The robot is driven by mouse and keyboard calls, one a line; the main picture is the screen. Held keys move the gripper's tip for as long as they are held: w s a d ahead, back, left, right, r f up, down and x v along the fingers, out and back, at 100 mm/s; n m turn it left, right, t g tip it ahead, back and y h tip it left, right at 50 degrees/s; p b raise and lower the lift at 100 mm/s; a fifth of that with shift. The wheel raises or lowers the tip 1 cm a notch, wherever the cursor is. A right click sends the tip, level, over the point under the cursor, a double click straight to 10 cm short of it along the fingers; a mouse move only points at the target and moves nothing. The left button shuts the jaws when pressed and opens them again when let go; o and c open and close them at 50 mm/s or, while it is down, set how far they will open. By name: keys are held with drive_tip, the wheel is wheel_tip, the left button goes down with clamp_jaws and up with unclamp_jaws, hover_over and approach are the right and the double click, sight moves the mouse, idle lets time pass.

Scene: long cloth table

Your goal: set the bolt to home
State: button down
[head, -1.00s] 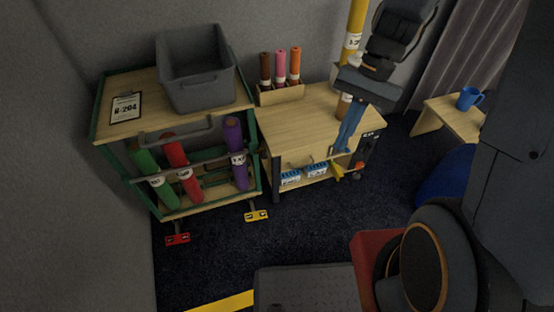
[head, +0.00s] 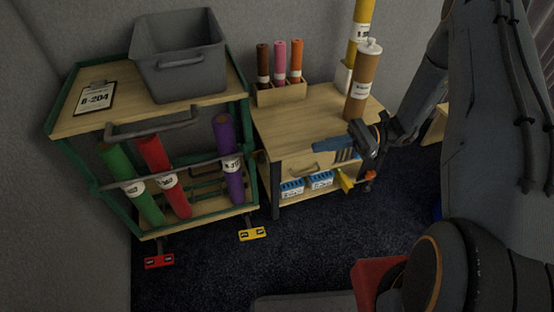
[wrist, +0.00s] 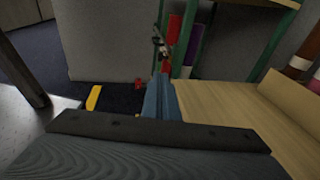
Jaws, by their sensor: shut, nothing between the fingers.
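Several labelled cloth bolts are in view; I cannot tell which one is meant. Green (head: 128,182), red (head: 164,176) and purple (head: 227,158) bolts lean in the green-framed cart (head: 60,128). Brown (head: 263,64), pink (head: 280,62) and orange (head: 295,62) rolls stand in a small wooden rack (head: 281,95) on the table. A larger tan-brown bolt (head: 364,85) and a yellow one (head: 361,35) stand upright at the table's right end. My gripper (head: 318,145), with blue fingers, is shut and empty at the table's front edge. Its fingers also show in the wrist view (wrist: 160,98).
A grey bin (head: 180,62) and a clipboard marked B-204 (head: 95,98) are on the cart top. Red (head: 159,261) and yellow (head: 252,234) pedals sit at its foot. The table's middle (head: 310,122) is clear.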

drive_tip(key=a, duration=0.4)
drive_tip(key=s+a+f+b, duration=0.1)
drive_tip(key=a, duration=0.4)
drive_tip(key=a+f, duration=0.1)
drive_tip(key=a, duration=0.3)
drive_tip(key=shift+s+a+b, duration=0.25)
drive_tip(key=shift+a+b, duration=0.05)
drive_tip(key=shift+a, duration=0.1)
